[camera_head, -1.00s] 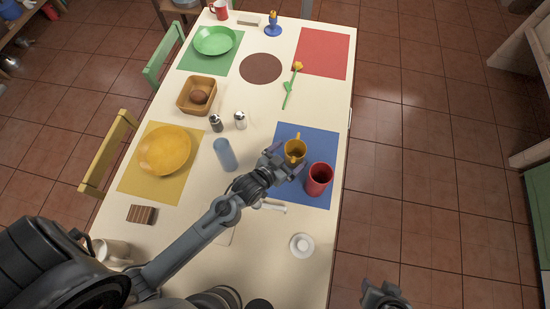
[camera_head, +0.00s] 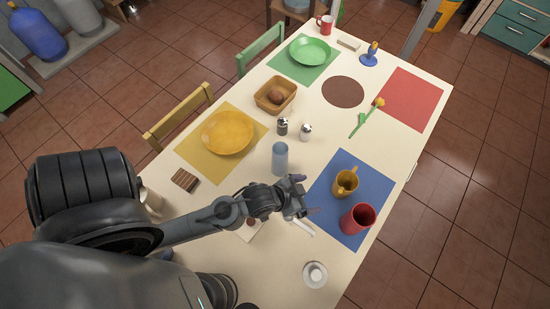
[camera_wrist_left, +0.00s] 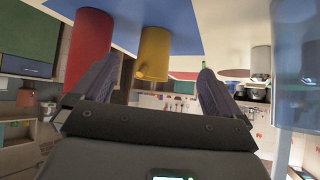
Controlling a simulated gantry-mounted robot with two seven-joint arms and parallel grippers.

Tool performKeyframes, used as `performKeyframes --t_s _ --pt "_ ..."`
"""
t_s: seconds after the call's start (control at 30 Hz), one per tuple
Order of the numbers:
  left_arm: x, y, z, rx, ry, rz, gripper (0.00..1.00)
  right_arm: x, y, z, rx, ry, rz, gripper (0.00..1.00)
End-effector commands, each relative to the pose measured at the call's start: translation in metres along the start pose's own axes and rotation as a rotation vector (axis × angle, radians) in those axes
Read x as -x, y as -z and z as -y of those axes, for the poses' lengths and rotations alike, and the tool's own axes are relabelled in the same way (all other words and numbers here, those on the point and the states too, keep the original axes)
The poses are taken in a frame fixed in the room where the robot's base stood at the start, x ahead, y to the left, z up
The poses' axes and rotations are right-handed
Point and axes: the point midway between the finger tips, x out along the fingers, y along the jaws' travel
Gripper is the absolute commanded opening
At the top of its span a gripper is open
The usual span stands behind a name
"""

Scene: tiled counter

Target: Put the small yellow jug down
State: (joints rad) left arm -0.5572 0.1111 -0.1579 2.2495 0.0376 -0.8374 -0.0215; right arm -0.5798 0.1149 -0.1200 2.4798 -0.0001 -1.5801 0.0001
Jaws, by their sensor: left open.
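The small yellow jug (camera_head: 345,184) stands upright on the blue mat (camera_head: 352,163). My left gripper (camera_head: 304,196) is open and empty, just left of the jug and apart from it. In the left wrist view, which looks upside down, the jug (camera_wrist_left: 153,54) appears beyond and between the spread fingers of my left gripper (camera_wrist_left: 155,85). A red cup (camera_head: 358,219) stands near the jug on the front part of the blue mat; it also shows in the wrist view (camera_wrist_left: 88,48). My right gripper is not in view.
A blue-grey cylinder (camera_head: 280,158) stands left of the blue mat, near my left gripper. A white piece of cutlery (camera_head: 302,227) lies in front of the gripper. Salt and pepper shakers (camera_head: 306,132) stand behind. A white round item (camera_head: 315,274) sits at the front.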

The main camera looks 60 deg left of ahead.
Motion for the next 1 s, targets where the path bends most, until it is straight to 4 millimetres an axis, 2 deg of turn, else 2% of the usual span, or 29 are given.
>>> performKeyframes --t_s 0.2,0.33,0.43,0.7,1.0 --pt "0.046 -0.027 0.006 -0.002 0.003 0.304 1.0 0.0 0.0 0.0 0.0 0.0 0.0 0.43" --pt "0.071 -0.04 0.009 -0.004 0.008 0.436 1.0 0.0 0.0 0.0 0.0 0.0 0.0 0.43" --pt "0.084 -0.046 0.01 -0.004 0.01 0.498 0.85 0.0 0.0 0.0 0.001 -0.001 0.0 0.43" --pt "0.091 -0.05 0.011 -0.004 0.012 0.537 0.45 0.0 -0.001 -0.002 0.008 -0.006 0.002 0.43" --pt "0.092 -0.049 0.011 -0.004 0.012 0.536 0.45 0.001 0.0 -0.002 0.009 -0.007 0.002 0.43"
